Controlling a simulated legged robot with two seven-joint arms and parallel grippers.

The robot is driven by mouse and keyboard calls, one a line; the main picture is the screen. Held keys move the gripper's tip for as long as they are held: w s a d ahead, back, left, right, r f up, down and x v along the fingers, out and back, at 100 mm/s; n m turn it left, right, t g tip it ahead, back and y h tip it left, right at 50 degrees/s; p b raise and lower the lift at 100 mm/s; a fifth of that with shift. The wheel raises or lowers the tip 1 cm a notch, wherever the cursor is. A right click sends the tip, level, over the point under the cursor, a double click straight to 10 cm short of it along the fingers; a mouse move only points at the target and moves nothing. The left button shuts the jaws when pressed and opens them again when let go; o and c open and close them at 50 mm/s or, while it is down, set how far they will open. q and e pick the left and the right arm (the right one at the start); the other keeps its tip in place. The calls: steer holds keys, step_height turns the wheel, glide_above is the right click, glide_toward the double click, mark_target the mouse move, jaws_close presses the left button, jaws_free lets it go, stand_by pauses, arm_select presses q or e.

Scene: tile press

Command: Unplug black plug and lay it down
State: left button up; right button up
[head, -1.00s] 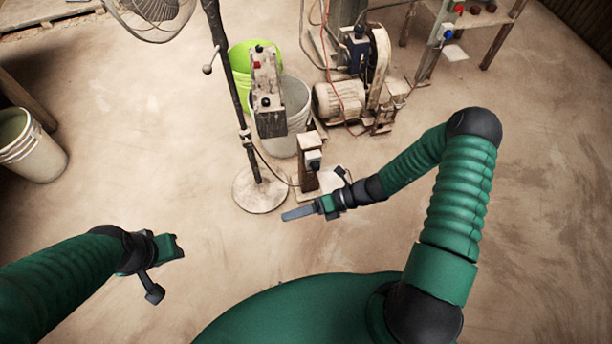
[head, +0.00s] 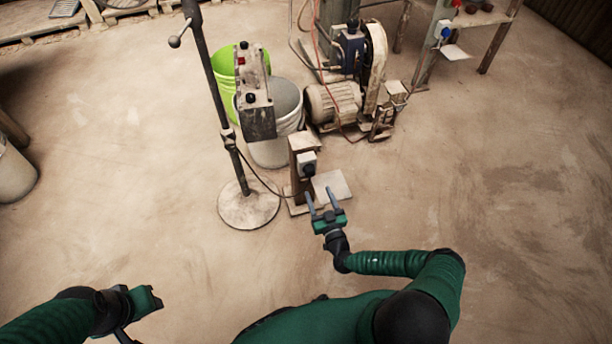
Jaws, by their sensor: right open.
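The black plug (head: 308,170) sits at the front of a pale socket box (head: 306,158) on a short wooden post (head: 301,182). A dark cord (head: 262,181) runs from there left to the fan stand. My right gripper (head: 320,197) is open and empty, its two fingers pointing up the picture, just below the plug and apart from it as far as I can tell. My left gripper (head: 147,299) is at the lower left, far from the post; its jaws do not show clearly.
The fan stand's round base (head: 248,206) is left of the post. A control box (head: 255,98) and a white bucket (head: 288,119) stand behind, with a green bucket (head: 222,80). A motor (head: 333,103) is behind right. The floor at right is clear.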

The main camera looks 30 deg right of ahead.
mark_target(311, 175)
steer(key=shift+w, duration=0.1)
steer(key=b+x, duration=0.3)
steer(key=x, duration=0.4)
steer(key=shift+w+f, duration=0.15)
steer(key=shift+w, duration=0.05)
steer(key=shift+w+d+r+b, duration=0.2)
steer(key=shift+w+b, duration=0.25)
steer(key=shift+w, duration=0.25)
stand_by(0.6)
jaws_close()
stand_by(0.3)
steer(key=shift+s, duration=0.2)
